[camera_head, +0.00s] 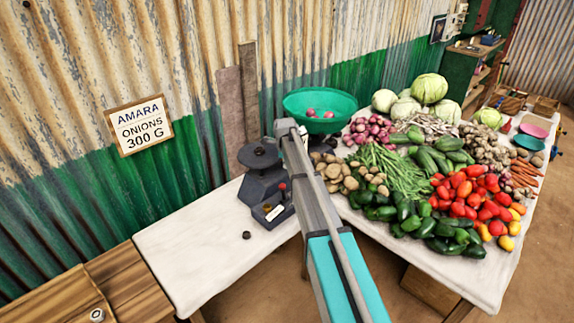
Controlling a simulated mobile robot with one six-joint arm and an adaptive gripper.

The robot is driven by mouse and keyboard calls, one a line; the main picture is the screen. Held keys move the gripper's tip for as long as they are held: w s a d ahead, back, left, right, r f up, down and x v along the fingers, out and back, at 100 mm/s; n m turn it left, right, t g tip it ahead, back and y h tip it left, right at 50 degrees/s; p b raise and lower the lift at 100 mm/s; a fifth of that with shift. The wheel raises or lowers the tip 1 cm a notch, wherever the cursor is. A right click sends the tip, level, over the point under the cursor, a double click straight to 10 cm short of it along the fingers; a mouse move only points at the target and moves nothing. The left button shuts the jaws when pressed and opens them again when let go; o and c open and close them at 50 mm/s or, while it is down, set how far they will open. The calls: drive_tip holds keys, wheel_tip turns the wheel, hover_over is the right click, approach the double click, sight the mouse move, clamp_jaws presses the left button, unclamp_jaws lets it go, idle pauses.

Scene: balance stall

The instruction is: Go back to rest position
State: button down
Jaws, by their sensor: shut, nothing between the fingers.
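My arm, teal and grey, reaches from the bottom edge up across the middle of the view. Its far visible end overlaps the balance. I cannot make out my gripper or its fingers. The dark balance (262,188) stands on the white-covered table behind the arm. Its green bowl (318,103) holds a few red onions (320,114). The arm hides part of the balance's middle.
A sign (139,124) reading "AMARA ONIONS 300 G" hangs on the corrugated wall. A small dark weight (246,235) lies on the white cloth (205,255). Another weight (97,315) sits on the wooden surface (130,290). Heaped vegetables (455,190) crowd the right.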

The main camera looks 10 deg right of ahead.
idle(0.3)
drive_tip(key=s+a+n+g, duration=0.1)
drive_tip(key=s+a+n, duration=0.1)
drive_tip(key=s+n, duration=1)
drive_tip(key=s+a+n+g, duration=0.1)
drive_tip(key=s+n, duration=1.1)
drive_tip(key=s, duration=1.4)
drive_tip(key=shift+s+a+f+n+y, duration=0.2)
drive_tip(key=shift+s+a+n+y, duration=0.15)
drive_tip(key=shift+a, duration=0.2)
